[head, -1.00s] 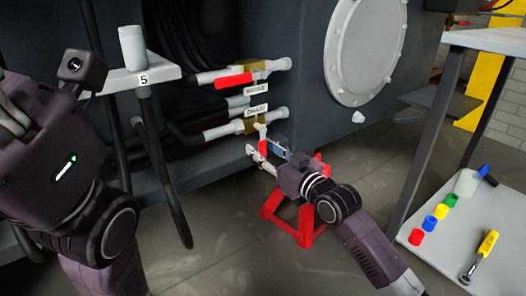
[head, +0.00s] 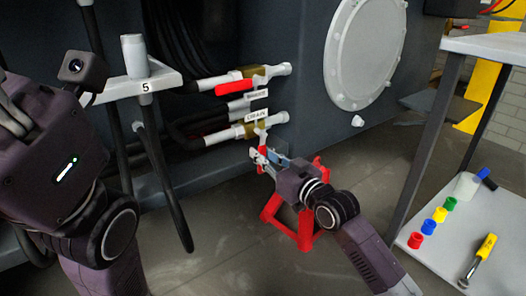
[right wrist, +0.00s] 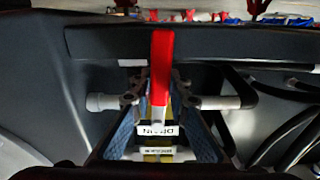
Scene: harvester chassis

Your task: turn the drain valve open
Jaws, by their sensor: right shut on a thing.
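The drain valve has a brass body (head: 255,127) on the lower pipe, with a white DRAIN label (head: 257,113) above it. Its red handle (right wrist: 162,60) points away from the pipe, hanging down across it in the head view. My right gripper (head: 268,156) is at this handle and is shut on it, one finger on each side in the right wrist view. The fingers partly hide the handle in the head view. My left gripper (head: 14,118) is at the left edge, far from the valve, and its fingers are only partly seen.
A second valve with a red handle (head: 235,86) lying along its pipe sits just above. A red stand (head: 303,235) is on the floor behind my right arm. A grey bracket marked 5 (head: 165,77) juts out at left. A cart (head: 445,250) at right carries coloured caps.

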